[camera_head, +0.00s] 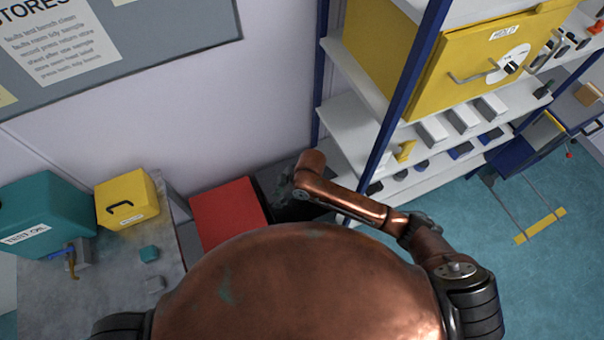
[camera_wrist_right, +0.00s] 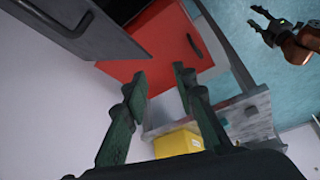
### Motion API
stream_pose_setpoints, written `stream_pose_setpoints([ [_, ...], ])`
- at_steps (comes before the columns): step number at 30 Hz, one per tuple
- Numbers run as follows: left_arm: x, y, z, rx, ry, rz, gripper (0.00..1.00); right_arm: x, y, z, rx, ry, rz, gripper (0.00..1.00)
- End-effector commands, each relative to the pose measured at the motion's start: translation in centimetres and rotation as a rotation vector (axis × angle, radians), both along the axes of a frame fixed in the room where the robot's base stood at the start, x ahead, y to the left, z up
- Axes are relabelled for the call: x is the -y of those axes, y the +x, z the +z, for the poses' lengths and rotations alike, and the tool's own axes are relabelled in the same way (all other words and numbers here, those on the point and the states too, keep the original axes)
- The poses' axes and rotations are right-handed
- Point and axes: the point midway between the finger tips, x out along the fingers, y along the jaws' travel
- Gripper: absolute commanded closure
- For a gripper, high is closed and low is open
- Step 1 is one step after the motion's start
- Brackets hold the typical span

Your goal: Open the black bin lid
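The black bin (camera_head: 292,212) is a dark shape right of a red box in the head view, partly hidden by my right arm and head. A dark panel with a bar handle (camera_wrist_right: 80,25) fills the upper left of the right wrist view; it appears to be the black bin's lid. My right gripper (camera_wrist_right: 160,82) has its dark green fingers apart with nothing between them, below that panel. In the head view it is small and dark against the bin. My left gripper (camera_wrist_right: 268,26) shows at the right wrist view's upper right, fingers apart and empty.
The red box (camera_head: 228,210) stands beside the black bin; its handle shows in the right wrist view (camera_wrist_right: 193,46). A grey table holds a yellow box (camera_head: 127,199) and a teal box (camera_head: 45,215). A shelf rack with blue posts (camera_head: 408,75) stands close on the right.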

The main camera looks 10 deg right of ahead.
Motion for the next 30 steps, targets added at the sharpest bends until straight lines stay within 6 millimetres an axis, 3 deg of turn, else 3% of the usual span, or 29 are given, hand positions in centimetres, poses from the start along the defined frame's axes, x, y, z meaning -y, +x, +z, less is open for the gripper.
stream_pose_setpoints([
  [5, 0.1, 0.5, 0.3, 0.007, -0.001, -0.002, 0.6, 0.5, 2.1, 0.0, 0.017, -0.131, 0.195, 0.74],
  [9, 0.1, 0.6, 0.4, 0.008, -0.001, -0.002, 0.6, 3.4, 5.0, 0.4, 0.013, -0.268, 0.317, 0.74],
  [17, 0.0, 0.6, 0.6, 0.008, -0.001, -0.002, 0.6, 8.8, 10.0, 2.7, 0.004, -0.428, 0.384, 0.74],
  [23, 0.0, 0.6, 0.8, 0.008, -0.001, -0.002, 0.6, 9.8, 10.8, 2.6, -0.002, -0.453, 0.388, 0.74],
  [30, 0.0, 0.6, 1.9, 0.007, 0.0, -0.001, 0.6, 9.8, 10.6, -0.9, -0.003, -0.452, 0.387, 0.74],
])
